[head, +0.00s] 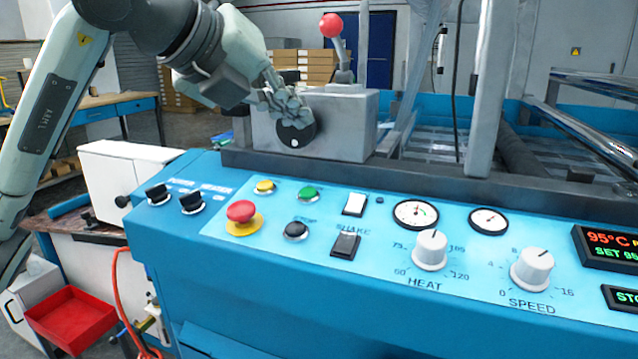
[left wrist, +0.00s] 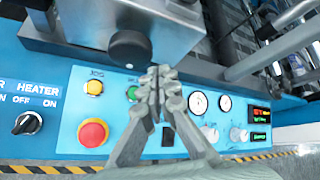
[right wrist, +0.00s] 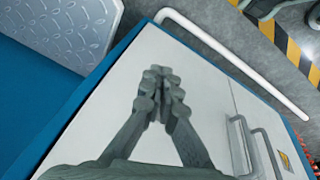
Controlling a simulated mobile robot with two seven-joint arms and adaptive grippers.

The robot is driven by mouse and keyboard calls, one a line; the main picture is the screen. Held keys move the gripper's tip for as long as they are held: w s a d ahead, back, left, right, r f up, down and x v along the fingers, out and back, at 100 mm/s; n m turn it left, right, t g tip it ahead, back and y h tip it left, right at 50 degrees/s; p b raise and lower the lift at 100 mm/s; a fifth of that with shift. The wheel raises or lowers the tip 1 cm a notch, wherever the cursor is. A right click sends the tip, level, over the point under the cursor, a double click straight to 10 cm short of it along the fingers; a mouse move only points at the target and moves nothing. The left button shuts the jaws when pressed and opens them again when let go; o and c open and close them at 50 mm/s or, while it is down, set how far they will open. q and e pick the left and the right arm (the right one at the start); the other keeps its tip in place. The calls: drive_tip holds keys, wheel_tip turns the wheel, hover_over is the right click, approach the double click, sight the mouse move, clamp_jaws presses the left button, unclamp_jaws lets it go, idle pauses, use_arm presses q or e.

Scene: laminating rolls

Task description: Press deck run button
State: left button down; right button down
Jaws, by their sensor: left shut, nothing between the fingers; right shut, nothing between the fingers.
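The blue control deck (head: 190,265) carries a green button (head: 308,194), which I take for the run button; its label is not readable. In the left wrist view the green button (left wrist: 132,93) shows just left of my fingers. A yellow button (head: 265,186), a red emergency stop (head: 241,211) and a black button (head: 297,229) are close to it. My left gripper (head: 292,112) is shut and empty, above and behind the green button, apart from it, in front of a grey box. My right gripper (right wrist: 160,75) is shut and empty over a white panel, seen only in the right wrist view.
The grey box (head: 345,130) with a black round knob (head: 297,133) and a red-ball lever (head: 332,26) stands behind the deck. White heat (head: 430,250) and speed (head: 532,268) knobs, gauges and rocker switches lie right. Handles (right wrist: 265,145) sit near my right gripper.

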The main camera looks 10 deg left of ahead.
sight(308, 194)
use_arm(q)
drive_tip(key=shift+a, duration=0.1)
